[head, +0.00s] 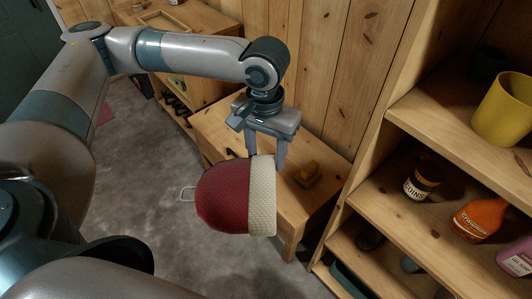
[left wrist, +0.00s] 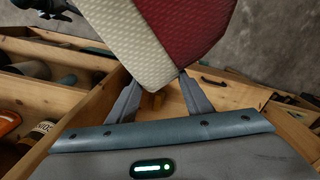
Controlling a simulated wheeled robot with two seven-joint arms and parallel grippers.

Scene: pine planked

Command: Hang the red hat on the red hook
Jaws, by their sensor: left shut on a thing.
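The red hat (head: 222,197), with a cream knitted brim (head: 262,197) and a small wire loop at its crown, hangs in the air at the middle of the head view. My left gripper (head: 266,160) is above it, shut on the cream brim. The left wrist view shows the hat's red part (left wrist: 190,28) and brim (left wrist: 130,50) at the fingertips of the same gripper (left wrist: 155,85). No red hook shows in either view. My right gripper is not in view.
A low wooden table (head: 235,132) with a small yellow-brown object (head: 307,174) stands behind the hat. A wooden shelf (head: 440,120) at right holds a yellow pot (head: 503,110), a dark bottle (head: 422,180) and an orange bottle (head: 478,217). Grey floor (head: 135,165) is open at left.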

